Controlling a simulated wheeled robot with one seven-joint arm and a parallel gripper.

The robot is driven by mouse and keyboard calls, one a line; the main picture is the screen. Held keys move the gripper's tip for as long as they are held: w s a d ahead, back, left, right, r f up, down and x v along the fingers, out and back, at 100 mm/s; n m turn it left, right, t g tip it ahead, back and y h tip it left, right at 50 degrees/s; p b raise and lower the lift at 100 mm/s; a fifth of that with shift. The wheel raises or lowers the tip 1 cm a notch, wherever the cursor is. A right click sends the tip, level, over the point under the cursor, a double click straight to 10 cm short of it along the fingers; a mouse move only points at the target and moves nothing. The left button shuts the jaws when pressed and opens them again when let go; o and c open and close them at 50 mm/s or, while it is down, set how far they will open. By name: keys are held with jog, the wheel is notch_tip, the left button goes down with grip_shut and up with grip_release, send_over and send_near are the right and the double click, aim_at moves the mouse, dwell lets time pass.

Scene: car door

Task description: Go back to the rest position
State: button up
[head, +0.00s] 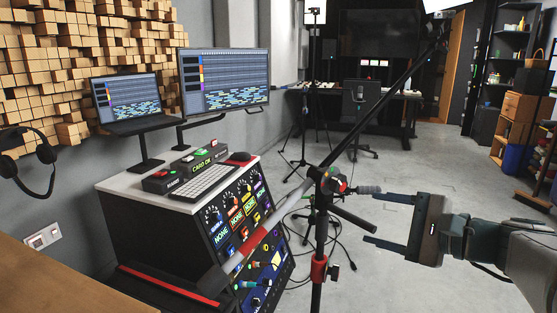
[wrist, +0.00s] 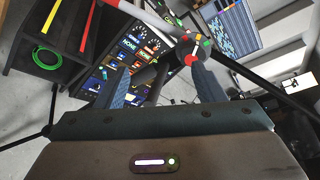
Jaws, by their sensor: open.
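My gripper (head: 372,216) is at the right of the head view, with its two dark fingers pointing left and spread apart. In the wrist view my gripper (wrist: 155,75) shows both fingers apart, with the clamp joint (wrist: 192,50) just beyond the right finger.
The stand's boom (head: 385,105) slants up right, and its red-collared pole (head: 318,268) stands left of my gripper. A control console (head: 240,225) with knobs and a keyboard stands left. Shelves (head: 508,70) line the far right. Grey floor (head: 420,165) lies open behind.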

jog(key=s+a+r+n+g+h+p, duration=0.1)
jog(key=s+a+n+g+h+p, duration=0.3)
jog(key=s+a+n+g+p, duration=0.6)
jog(key=s+d+r+n+t+h+p, duration=0.1)
jog(key=d+r+n+h+p, duration=0.3)
jog(key=p, duration=1.1)
notch_tip(320, 180, up, 3)
jog(key=s+n+h, duration=0.1)
jog(key=h, duration=0.2)
jog(key=shift+d+f, duration=0.2)
jog(key=shift+d, duration=0.1)
